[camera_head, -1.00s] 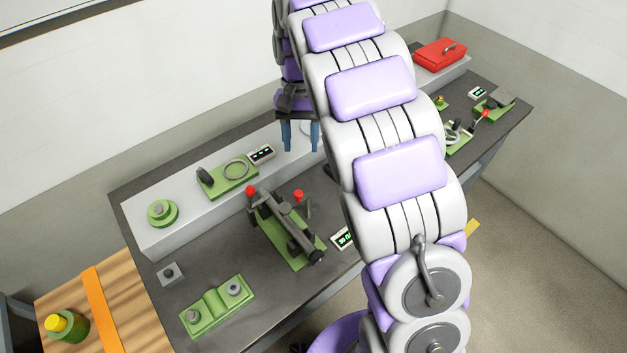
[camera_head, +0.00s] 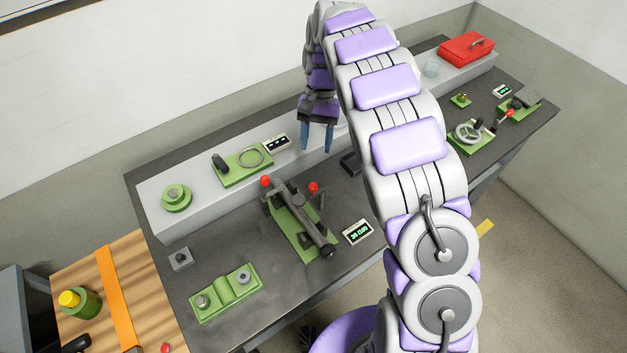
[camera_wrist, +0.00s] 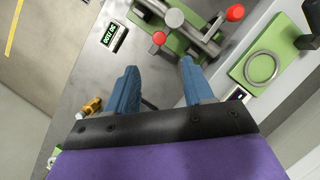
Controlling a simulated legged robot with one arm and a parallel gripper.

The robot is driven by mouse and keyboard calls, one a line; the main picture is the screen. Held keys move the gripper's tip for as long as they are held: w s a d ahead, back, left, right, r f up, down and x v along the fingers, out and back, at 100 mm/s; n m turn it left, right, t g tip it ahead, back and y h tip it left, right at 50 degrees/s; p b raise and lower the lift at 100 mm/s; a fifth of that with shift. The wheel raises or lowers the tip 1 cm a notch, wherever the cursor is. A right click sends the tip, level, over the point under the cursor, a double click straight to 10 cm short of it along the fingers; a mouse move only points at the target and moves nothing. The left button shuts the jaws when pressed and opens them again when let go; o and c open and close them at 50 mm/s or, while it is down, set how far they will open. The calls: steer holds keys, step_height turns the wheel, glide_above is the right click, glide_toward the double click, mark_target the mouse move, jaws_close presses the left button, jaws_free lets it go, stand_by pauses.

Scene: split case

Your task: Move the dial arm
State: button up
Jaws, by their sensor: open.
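My gripper (camera_head: 317,140) is open and empty, its two blue fingers pointing down over the back of the bench near the raised grey shelf. In the wrist view my gripper (camera_wrist: 160,85) has nothing between its fingers. I cannot tell for sure which part is the dial arm. A green plate (camera_head: 232,177) on the shelf carries a pale ring (camera_head: 251,155) and an upright dark handle (camera_head: 220,162), left of my gripper. In front of the shelf, a green-based fixture (camera_head: 300,232) has dark bars and red knobs (camera_head: 265,181). The ring also shows in the wrist view (camera_wrist: 261,54).
A small display (camera_head: 277,144) stands by the ring plate, and another (camera_head: 357,232) beside the barred fixture. A green block (camera_head: 227,292) lies at the front left. A handwheel (camera_head: 467,132) and red box (camera_head: 466,49) are at right. My arm hides the bench's middle.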

mark_target(313, 185)
steer(key=b+x, duration=0.1)
steer(key=x, duration=1.1)
steer(key=shift+f, duration=0.2)
steer(key=shift+c, duration=0.5)
jaws_close()
